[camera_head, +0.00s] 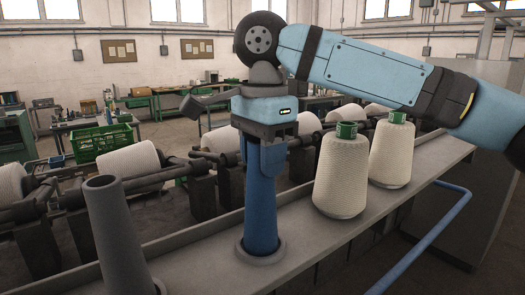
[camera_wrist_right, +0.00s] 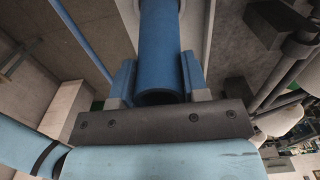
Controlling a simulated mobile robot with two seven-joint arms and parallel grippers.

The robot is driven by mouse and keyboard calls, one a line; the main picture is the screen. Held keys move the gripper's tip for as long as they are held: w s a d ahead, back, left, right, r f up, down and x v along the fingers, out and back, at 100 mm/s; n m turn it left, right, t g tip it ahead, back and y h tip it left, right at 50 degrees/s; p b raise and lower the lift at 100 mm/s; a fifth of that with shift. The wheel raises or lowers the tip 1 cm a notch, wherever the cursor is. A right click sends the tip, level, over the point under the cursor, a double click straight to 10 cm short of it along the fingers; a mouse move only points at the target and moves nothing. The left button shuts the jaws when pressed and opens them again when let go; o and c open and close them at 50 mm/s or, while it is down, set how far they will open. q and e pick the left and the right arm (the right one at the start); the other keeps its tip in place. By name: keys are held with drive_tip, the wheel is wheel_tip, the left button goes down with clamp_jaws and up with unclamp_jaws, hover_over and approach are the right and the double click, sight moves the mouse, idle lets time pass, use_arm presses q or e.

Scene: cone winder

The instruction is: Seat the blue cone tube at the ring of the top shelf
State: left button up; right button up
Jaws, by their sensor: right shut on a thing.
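The blue cone tube (camera_head: 261,212) stands upright on the top shelf (camera_head: 330,232). Its lower end is at the grey ring (camera_head: 262,260), whose rim shows around the tube's foot. Whether the tube is fully down in the ring is hidden. My right gripper (camera_head: 262,160) points down from above and is shut on the tube's upper end. In the right wrist view, the tube (camera_wrist_right: 162,45) lies between the two blue fingers of the right gripper (camera_wrist_right: 158,75). My left gripper is not in view.
Two wound white cones with green tops, a nearer one (camera_head: 341,172) and a farther one (camera_head: 391,152), stand on the shelf to the right. A grey tapered tube (camera_head: 115,235) stands at the left. Machine rollers with white cones (camera_head: 130,160) run behind. A blue rail (camera_head: 425,240) runs in front.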

drive_tip(key=shift+f, duration=0.2)
drive_tip(key=o, duration=1.1)
drive_tip(key=shift+r, duration=0.25)
wheel_tip(320, 180, up, 12)
drive_tip(key=shift+f+b, duration=0.1)
drive_tip(key=shift+b, duration=0.6)
drive_tip(key=shift+r, duration=0.8)
